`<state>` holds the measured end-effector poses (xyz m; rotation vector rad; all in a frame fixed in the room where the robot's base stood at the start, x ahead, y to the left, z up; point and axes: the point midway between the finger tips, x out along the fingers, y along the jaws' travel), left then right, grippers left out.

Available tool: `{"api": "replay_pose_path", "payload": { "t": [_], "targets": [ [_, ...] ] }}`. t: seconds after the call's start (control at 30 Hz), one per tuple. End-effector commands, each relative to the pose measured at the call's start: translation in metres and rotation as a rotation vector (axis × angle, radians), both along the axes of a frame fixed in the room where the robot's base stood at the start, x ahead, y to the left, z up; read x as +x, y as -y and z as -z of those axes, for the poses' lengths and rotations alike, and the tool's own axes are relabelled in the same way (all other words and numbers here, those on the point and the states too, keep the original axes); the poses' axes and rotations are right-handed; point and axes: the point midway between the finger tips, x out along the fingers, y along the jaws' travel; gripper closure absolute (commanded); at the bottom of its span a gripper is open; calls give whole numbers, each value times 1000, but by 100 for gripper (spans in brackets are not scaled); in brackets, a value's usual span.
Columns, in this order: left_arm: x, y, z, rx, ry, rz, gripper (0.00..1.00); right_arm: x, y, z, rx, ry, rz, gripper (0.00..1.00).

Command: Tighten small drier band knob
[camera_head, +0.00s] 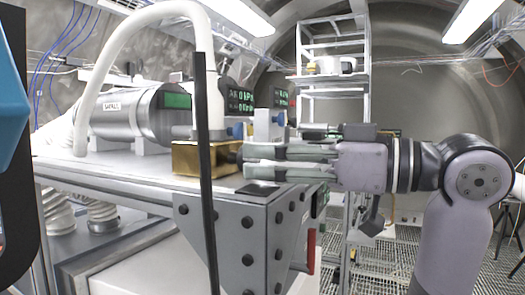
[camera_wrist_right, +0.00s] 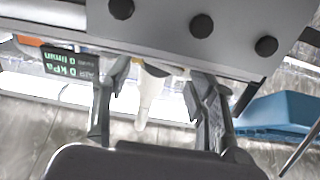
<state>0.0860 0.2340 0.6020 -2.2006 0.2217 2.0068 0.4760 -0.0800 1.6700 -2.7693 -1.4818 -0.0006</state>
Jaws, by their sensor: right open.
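Two small blue knobs, one on the left (camera_head: 237,130) and one on the right (camera_head: 279,118), flank a pale block (camera_head: 265,127) on the bench top in the head view. I cannot tell for sure which is the small drier band knob. A grey cylinder (camera_head: 140,113) with a label lies behind and to the left. My right gripper (camera_head: 243,160) reaches in from the right, low over the bench edge, in front of the knobs. Its fingers (camera_wrist_right: 160,80) are apart in the wrist view, with a white tapered part (camera_wrist_right: 148,98) visible between them. My left gripper is out of view.
A gold block (camera_head: 195,158) sits left of my right fingertips. A thick white hose (camera_head: 140,20) arches over the cylinder. A dark upright bar (camera_head: 205,200) crosses in front. Green displays (camera_head: 240,100) stand behind. The bench's bolted end plate (camera_head: 250,235) drops below the gripper.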

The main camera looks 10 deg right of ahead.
Motion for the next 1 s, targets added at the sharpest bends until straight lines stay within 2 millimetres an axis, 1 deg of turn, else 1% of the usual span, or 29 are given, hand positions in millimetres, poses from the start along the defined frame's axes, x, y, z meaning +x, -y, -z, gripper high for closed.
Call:
{"api": "replay_pose_path", "payload": {
  "t": [0.1,0.2,0.5,1.0],
  "targets": [
    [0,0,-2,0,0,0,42,7,-11,0,-1,-3,-2,48],
    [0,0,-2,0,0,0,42,10,-15,0,0,-1,1,48],
    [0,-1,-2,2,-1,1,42,11,-16,1,-1,-1,1,48],
    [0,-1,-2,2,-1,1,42,11,-16,0,-1,-1,1,82]
  ]
}}
